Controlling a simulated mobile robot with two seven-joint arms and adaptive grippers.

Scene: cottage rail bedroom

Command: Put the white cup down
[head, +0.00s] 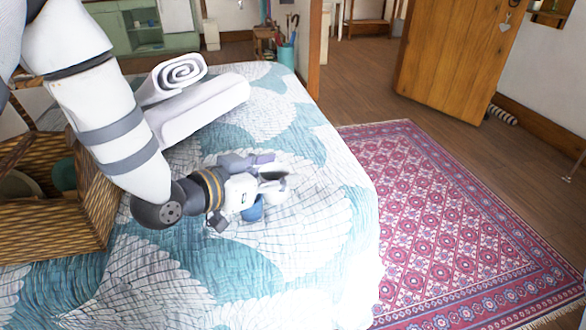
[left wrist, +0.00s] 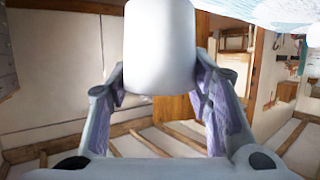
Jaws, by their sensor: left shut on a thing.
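My left gripper (head: 270,180) reaches in from the left over the bed (head: 335,235). It is shut on the white cup (head: 277,192), which is small and partly hidden by the fingers in the head view. In the left wrist view the white cup (left wrist: 160,45) fills the top middle, a plain smooth wall between the two fingers of my left gripper (left wrist: 160,85). I cannot tell whether the cup touches the bedspread. My right gripper is not in view.
Rolled and folded white towels (head: 205,108) lie on the bed behind the gripper. A woven basket (head: 60,225) stands at the left, partly behind my arm. The bedspread right of and in front of the gripper is clear. A pink rug (head: 450,220) lies on the floor beyond.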

